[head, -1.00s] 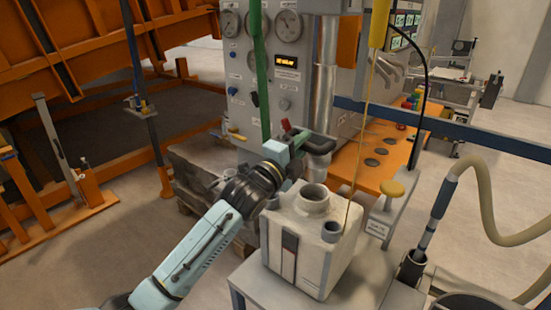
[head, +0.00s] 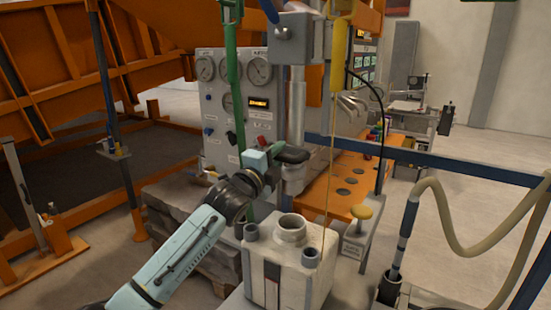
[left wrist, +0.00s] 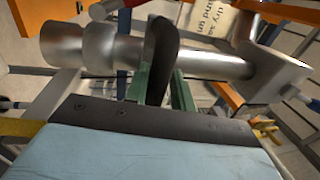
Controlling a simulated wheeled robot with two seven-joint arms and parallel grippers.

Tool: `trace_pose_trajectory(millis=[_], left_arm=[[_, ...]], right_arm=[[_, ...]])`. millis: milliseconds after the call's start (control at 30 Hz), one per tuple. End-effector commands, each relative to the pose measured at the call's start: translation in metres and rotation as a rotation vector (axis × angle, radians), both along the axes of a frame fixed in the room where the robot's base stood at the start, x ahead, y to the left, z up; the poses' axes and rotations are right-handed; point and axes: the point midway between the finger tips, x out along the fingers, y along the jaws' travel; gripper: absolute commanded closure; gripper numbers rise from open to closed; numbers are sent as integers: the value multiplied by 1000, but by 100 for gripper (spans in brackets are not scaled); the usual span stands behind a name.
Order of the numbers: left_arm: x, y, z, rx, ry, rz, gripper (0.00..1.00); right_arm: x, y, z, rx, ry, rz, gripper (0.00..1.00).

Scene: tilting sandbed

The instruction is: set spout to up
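The spout (head: 297,105) is a shiny metal pipe hanging straight down from a grey block (head: 296,40) in the head view. In the left wrist view the spout (left wrist: 215,60) lies across the picture, with a wide end at left and a metal block at right. My right gripper is not in view.
A white box with a round neck (head: 292,228) stands below the gripper. A green post (head: 233,80) rises left of the spout, before the gauge panel (head: 211,105). A yellow handle (head: 340,45) with a cord hangs at right. A blue rail (head: 450,158) crosses the right side.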

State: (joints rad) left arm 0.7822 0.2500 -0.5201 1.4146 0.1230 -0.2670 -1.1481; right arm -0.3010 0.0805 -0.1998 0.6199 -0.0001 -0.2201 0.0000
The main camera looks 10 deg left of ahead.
Motion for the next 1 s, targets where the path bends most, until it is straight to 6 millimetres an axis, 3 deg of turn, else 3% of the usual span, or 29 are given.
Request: trace_pose_trajectory(millis=[33, 133, 567, 1000], left_arm=[[0, 0, 9, -4, -17, -1, 71], [0, 1, 8, -3, -14, 0, 61], [-7, 4, 0, 0, -3, 2, 61], [-73, 30, -14, 1, -6, 1, 61]], right_arm=[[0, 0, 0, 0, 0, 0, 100], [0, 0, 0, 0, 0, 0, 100], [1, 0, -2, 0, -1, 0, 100], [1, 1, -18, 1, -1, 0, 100]])
